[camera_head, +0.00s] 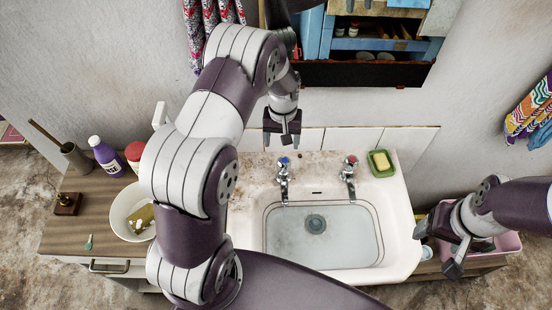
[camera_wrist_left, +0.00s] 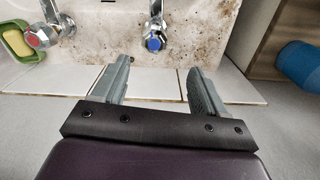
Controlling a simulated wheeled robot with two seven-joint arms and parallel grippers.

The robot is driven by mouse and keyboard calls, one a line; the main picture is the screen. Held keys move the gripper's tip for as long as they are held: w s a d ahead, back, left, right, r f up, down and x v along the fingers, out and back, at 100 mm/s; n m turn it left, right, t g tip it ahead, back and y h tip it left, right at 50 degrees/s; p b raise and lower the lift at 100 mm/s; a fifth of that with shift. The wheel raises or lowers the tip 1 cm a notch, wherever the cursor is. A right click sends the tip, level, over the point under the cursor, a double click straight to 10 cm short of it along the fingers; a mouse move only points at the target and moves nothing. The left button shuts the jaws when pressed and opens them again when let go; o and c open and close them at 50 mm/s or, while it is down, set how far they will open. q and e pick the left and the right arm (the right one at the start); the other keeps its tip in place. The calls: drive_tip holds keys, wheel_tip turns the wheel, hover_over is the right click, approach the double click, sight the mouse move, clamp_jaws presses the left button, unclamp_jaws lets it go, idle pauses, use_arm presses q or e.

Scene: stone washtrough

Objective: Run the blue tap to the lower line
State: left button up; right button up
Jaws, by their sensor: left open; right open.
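The blue-marked tap (camera_head: 283,177) stands at the back left of the white basin (camera_head: 400,215); its blue top also shows in the left wrist view (camera_wrist_left: 156,42). My left gripper (camera_head: 282,142) is open and empty just behind and above this tap. In the left wrist view the blue top lies beyond the gap between the fingers (camera_wrist_left: 157,70), not between them. Dark lines run around the basin's inner wall; I cannot tell the water level against them. The drain (camera_head: 316,224) shows at the bottom. My right gripper (camera_head: 437,250) is open, right of the basin.
The red-marked tap (camera_head: 349,176) stands right of the blue one, beside a green soap dish (camera_head: 381,162). A pink tub (camera_head: 508,243) is behind my right gripper. A white bowl (camera_head: 122,208) and bottles (camera_head: 106,157) stand on the left counter. A cabinet (camera_head: 365,73) hangs behind.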

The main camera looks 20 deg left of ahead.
sight(281, 160)
use_arm(q)
wheel_tip(281, 160, down, 11)
drive_tip(key=p, duration=0.2)
drive_tip(key=shift+w+r+p, duration=0.15)
drive_tip(key=shift+r+p, duration=0.05)
drive_tip(key=shift+p, duration=0.1)
drive_tip(key=shift+a+f, duration=0.1)
use_arm(e)
wheel_tip(281, 160, up, 3)
drive_tip(key=shift+a+r, duration=0.1)
